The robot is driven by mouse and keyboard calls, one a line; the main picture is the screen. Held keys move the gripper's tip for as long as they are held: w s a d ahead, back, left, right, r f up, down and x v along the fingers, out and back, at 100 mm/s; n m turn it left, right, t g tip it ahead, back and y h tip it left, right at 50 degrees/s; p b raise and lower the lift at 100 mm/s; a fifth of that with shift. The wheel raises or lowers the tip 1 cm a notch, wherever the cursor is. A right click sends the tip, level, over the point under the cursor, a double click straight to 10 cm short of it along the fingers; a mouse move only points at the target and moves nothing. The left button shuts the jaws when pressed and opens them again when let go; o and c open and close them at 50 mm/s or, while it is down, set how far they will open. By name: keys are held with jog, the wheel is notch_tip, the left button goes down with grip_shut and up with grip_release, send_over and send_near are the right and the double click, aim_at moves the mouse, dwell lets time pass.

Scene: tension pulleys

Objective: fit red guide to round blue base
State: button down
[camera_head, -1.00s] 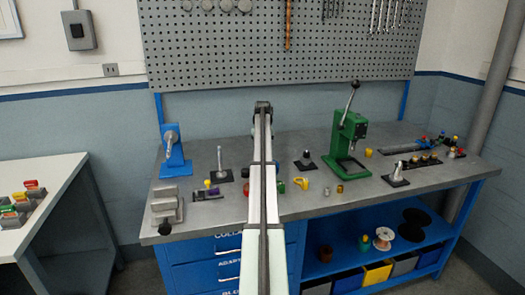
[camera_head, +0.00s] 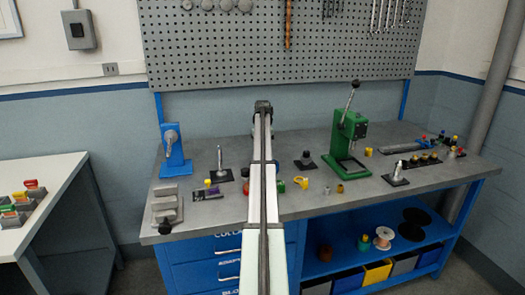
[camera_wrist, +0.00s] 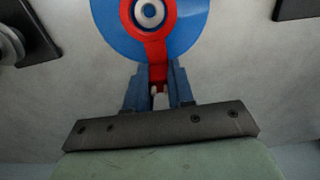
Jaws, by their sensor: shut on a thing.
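The red guide (camera_wrist: 158,48) shows in the wrist view as a ring with a stem. My gripper (camera_wrist: 158,84) is shut on the stem, between two blue fingers. The round blue base (camera_wrist: 107,30) lies beyond the fingertips, and the guide's ring appears over its middle. The top of the base is cut off by the frame. In the head view my arm hides the gripper, and I cannot make out guide or base.
A dark plate with a metal part (camera_wrist: 22,35) is at the wrist view's upper left, and another dark plate (camera_wrist: 296,8) at its upper right. On the grey bench, a yellow ring part (camera_head: 301,182) lies right of my arm. A green press (camera_head: 346,140) stands farther right.

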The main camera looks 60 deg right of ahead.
jog(key=shift+f, duration=0.25)
jog(key=shift+f, duration=0.35)
jog(key=shift+f, duration=0.25)
jog(key=c, duration=0.9)
grip_release()
jog(key=shift+r, duration=0.1)
notch_tip(320, 180, up, 14)
jog(key=shift+f, duration=0.15)
